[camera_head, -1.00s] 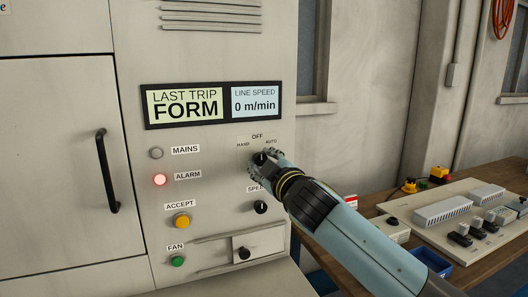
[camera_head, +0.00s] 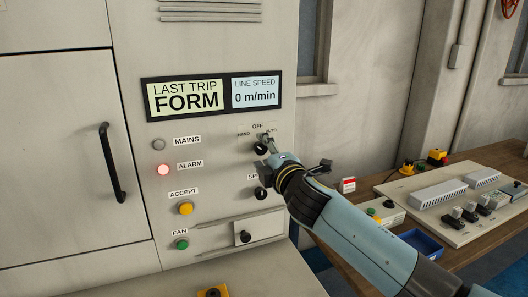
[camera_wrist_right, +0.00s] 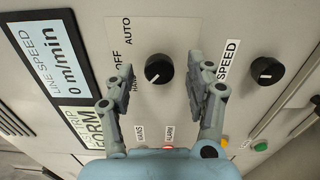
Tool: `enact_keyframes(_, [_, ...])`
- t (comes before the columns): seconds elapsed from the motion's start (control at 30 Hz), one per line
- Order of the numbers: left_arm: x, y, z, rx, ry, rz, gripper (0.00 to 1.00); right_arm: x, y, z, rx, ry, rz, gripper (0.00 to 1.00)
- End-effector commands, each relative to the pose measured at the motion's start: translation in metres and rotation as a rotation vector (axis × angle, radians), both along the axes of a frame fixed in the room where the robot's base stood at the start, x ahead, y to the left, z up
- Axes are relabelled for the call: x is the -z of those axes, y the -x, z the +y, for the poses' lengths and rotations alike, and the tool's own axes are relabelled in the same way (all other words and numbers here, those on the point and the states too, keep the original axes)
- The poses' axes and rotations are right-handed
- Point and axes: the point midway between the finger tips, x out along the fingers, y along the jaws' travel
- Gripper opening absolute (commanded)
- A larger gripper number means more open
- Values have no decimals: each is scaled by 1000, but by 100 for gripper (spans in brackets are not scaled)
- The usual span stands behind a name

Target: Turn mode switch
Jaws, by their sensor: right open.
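The mode switch (camera_head: 260,148) is a black round knob on the grey cabinet front, below the OFF label and between HAND and AUTO. It also shows in the right wrist view (camera_wrist_right: 159,69), where a pale mark on its lower left seems to point towards HAND. My right gripper (camera_head: 266,156) is open and empty in front of the switch. In the wrist view its two fingers (camera_wrist_right: 160,78) stand apart on either side of the knob, with clear gaps to it. My left gripper is not in view.
The speed knob (camera_head: 261,193) sits just below the switch, its label partly hidden by my gripper. The display (camera_head: 212,96) above reads LAST TRIP FORM and 0 m/min. The alarm lamp (camera_head: 163,170) glows red. A wooden bench (camera_head: 478,250) with equipment stands at the right.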

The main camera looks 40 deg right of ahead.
Motion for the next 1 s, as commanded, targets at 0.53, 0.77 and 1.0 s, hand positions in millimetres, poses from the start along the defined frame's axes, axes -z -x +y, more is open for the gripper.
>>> enact_keyframes(0.53, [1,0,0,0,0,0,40,0,53,13,0,0,1,55])
enact_keyframes(0.77, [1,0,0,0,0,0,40,-1,56,13,0,-1,0,55])
enact_keyframes(1.0, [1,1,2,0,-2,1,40,1,63,15,0,-2,1,55])
